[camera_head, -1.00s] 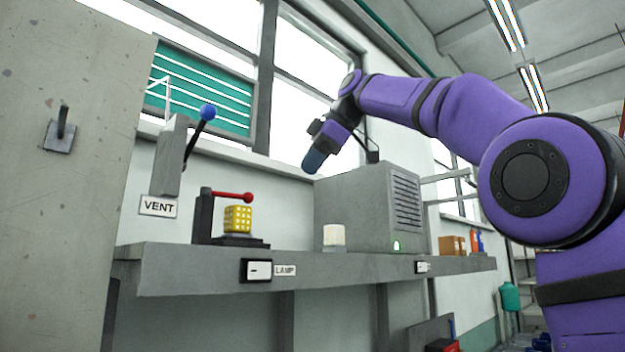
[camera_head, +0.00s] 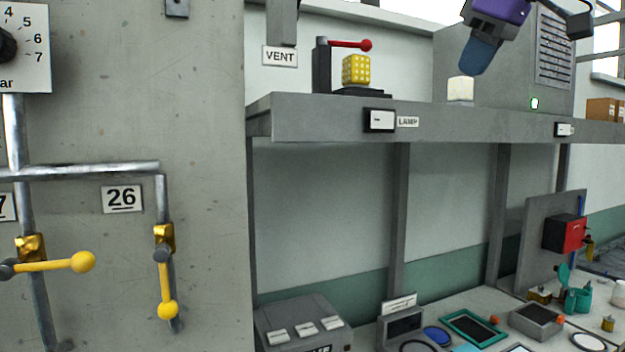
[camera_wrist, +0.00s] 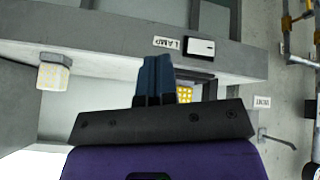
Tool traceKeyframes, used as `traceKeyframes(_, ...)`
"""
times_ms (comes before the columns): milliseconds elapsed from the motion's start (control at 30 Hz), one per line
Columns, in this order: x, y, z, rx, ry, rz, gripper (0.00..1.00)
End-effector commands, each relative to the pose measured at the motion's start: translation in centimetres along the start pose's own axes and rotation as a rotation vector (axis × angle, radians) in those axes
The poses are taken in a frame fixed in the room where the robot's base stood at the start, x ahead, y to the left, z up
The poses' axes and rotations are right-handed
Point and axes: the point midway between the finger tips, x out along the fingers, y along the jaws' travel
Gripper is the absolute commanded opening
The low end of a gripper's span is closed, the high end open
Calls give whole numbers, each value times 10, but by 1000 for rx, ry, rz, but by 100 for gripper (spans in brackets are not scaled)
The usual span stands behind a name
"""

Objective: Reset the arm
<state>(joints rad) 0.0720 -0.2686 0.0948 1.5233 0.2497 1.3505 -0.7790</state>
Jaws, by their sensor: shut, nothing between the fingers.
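My gripper (camera_head: 480,55) shows at the top right of the head view, pointing down in front of the grey shelf unit. It also shows in the wrist view (camera_wrist: 156,60), where its two dark blue fingers lie side by side. It is shut and holds nothing. My purple wrist is at the top edge of the head view; the rest of my arm is out of that frame.
A shelf (camera_head: 330,122) carries a yellow perforated block (camera_head: 356,70), a red-knobbed lever (camera_head: 350,44), a white lamp (camera_head: 460,89) and a grey vented box (camera_head: 550,50). Yellow-handled valves (camera_head: 165,285) are on the left wall. A cluttered bench lies below right.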

Motion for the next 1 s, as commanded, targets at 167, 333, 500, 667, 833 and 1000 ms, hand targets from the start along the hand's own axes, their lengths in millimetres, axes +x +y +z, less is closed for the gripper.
traceKeyframes(167,34,-33,70,211,-59,48,0)
traceKeyframes(333,70,-66,142,402,-102,96,0)
traceKeyframes(500,109,-102,216,575,-132,143,0)
traceKeyframes(667,139,-129,270,694,-148,175,0)
traceKeyframes(833,155,-144,298,753,-155,190,0)
traceKeyframes(1000,157,-146,302,763,-156,192,0)
